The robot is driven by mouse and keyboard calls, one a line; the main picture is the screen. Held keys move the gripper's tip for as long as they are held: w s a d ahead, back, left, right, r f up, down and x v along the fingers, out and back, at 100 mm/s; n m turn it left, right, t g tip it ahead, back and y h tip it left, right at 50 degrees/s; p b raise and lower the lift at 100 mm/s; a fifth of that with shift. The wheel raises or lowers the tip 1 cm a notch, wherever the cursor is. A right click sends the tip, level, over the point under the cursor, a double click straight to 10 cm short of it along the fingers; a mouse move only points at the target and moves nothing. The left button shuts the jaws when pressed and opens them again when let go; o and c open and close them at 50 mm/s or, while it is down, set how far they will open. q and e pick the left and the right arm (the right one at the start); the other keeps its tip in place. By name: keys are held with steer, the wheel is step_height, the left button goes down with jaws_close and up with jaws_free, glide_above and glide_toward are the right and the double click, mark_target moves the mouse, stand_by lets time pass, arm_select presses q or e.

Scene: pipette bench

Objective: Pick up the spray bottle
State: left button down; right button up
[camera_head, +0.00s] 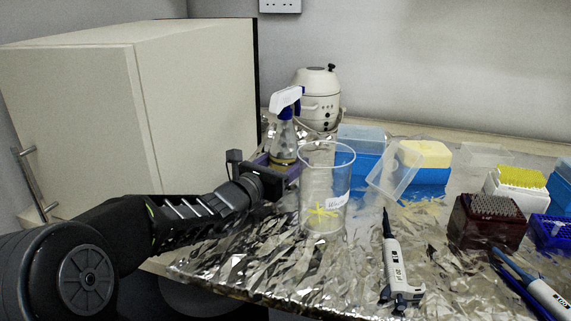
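My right gripper is not in view.
A clear beaker (325,200) stands close to the right of my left gripper. A pipette (393,262), blue tip boxes (430,174) and a dark red tip rack (487,222) are further right. A white rounded device (317,98) stands behind; a large cabinet (190,110) is at left.

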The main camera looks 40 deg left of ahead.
mark_target(281, 128)
arm_select(q)
step_height(281, 128, up, 9)
steer(key=shift+p, duration=1)
